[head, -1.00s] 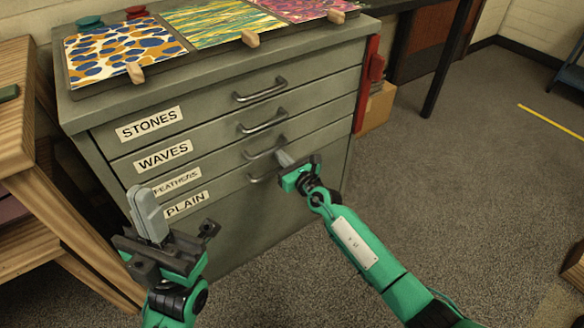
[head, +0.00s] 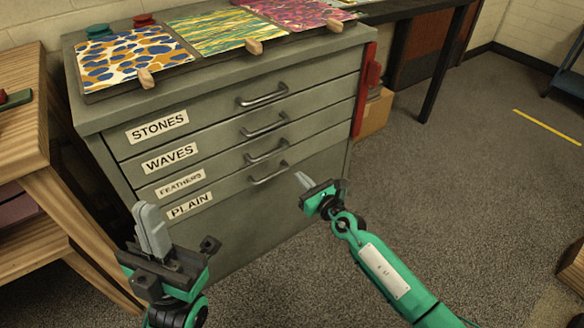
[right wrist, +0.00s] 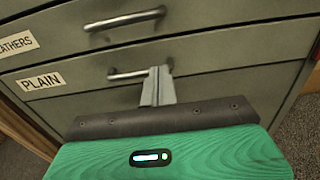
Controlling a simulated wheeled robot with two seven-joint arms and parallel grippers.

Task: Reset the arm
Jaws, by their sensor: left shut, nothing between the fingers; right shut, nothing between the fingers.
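My right gripper (head: 303,180) is shut and empty, in front of the lower right part of the grey drawer cabinet (head: 240,225). It also shows in the right wrist view (right wrist: 158,82), with its fingertips in line with the handle of the PLAIN drawer (right wrist: 128,76); I cannot tell from that view how far apart they are. In the head view it stands to the right of that handle (head: 268,174), apart from it. My left gripper (head: 148,225) is shut and empty, pointing up at the cabinet's lower left. All the labelled drawers look closed.
Marbled sheets (head: 135,58) lie on the cabinet top with wooden clips. A red part (head: 366,85) is on the cabinet's right side, by a cardboard box (head: 375,112). A wooden shelf unit (head: 25,150) stands close at left.

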